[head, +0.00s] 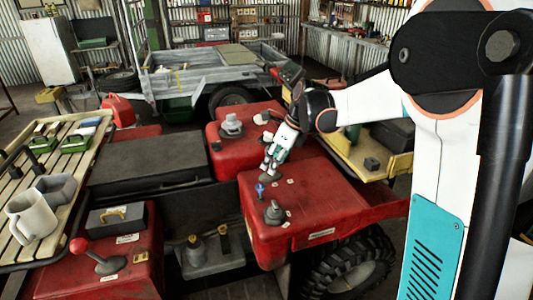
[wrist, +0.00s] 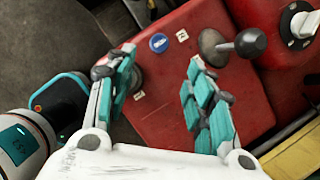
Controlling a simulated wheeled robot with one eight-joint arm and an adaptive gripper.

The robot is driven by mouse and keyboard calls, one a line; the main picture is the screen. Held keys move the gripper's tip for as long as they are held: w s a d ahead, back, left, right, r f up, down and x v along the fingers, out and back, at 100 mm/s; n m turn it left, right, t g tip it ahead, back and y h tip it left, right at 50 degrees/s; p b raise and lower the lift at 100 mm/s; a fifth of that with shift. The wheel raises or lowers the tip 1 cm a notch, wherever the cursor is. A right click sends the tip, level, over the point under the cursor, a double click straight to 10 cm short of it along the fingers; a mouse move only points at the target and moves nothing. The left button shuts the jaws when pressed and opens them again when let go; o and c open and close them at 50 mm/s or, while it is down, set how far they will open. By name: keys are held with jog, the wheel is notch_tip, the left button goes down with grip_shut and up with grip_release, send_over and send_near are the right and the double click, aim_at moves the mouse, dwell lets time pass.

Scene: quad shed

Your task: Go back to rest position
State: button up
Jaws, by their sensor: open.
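My gripper (head: 270,167) reaches down over the red quad body, pointing at its top near the middle of the head view. In the wrist view my gripper (wrist: 162,68) has its two teal-padded fingers spread apart with nothing between them. The red panel (wrist: 175,95) shows below and between the fingers. A lever with a dark ball knob (wrist: 250,42) stands to the right of the right finger. The left finger partly hides a grey round part.
A grey knob (head: 274,212) stands on the red body, and another knob (head: 231,125) stands farther back. A slatted rack (head: 22,190) with a white mug (head: 32,217) is at the left. A red-balled lever (head: 100,256) stands front left. A yellow tray (head: 372,160) lies right of the arm.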

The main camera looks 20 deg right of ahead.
jog(key=s+a+r+n+t+h, duration=0.1)
jog(key=s+a+r+n, duration=0.1)
jog(key=s+r+n, duration=0.4)
jog(key=s+a+r+n+t+h, duration=0.1)
jog(key=s+a+n, duration=0.1)
jog(key=s+n, duration=0.75)
jog(key=s+f+n+t+h, duration=0.1)
jog(key=s+f+n+t, duration=0.1)
jog(key=s+n, duration=0.9)
jog(key=s+f, duration=0.1)
jog(key=s, duration=0.2)
jog(key=shift+s+a, duration=0.2)
jog(key=shift+s, duration=0.1)
